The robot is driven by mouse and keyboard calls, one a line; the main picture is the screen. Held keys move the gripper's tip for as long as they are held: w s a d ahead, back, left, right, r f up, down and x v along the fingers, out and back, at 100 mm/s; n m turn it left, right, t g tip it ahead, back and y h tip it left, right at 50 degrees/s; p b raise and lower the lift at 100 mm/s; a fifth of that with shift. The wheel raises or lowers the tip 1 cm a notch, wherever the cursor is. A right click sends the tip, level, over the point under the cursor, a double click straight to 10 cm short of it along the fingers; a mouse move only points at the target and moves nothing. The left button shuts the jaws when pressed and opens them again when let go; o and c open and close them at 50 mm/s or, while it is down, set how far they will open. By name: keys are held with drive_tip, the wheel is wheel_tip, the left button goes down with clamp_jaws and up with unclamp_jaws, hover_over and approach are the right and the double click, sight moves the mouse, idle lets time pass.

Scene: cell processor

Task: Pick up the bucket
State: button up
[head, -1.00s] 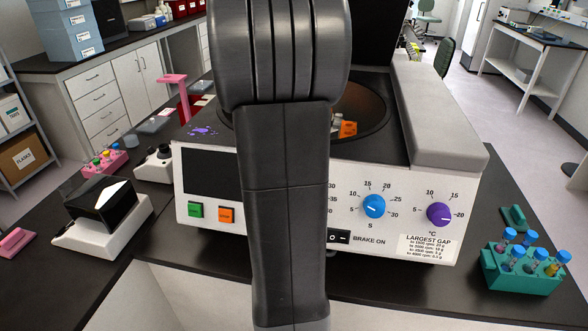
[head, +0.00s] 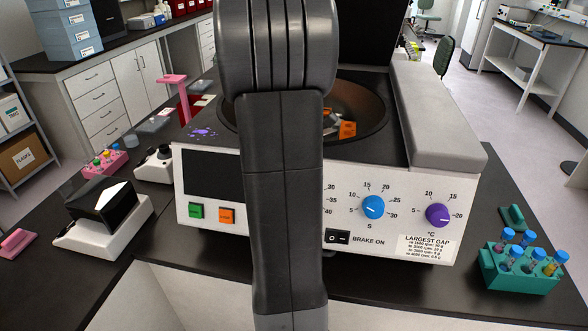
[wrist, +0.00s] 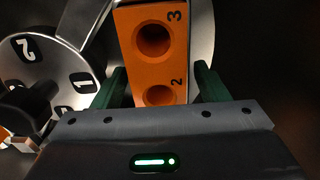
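The orange bucket (wrist: 172,70) has round holes, with the numbers 2 and 3 beside them. In the head view, part of an orange bucket (head: 347,129) shows inside the round bowl of the centrifuge (head: 330,190), whose lid is up. My gripper (wrist: 160,82) has its green fingers on both sides of the bucket in the wrist view. The fingers are apart, with narrow gaps beside the bucket's sides, so the gripper is open around its near end. In the head view my arm hides the gripper and much of the bowl.
A silver rotor disc (wrist: 45,68) marked 1 and 2 lies left of the bucket in the wrist view. The bowl wall surrounds the gripper. A teal rack of tubes (head: 520,268) stands right of the centrifuge, and a black-and-white device (head: 100,215) stands left.

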drive_tip(key=c, duration=0.9)
wheel_tip(320, 180, up, 10)
drive_tip(key=shift+r, duration=0.1)
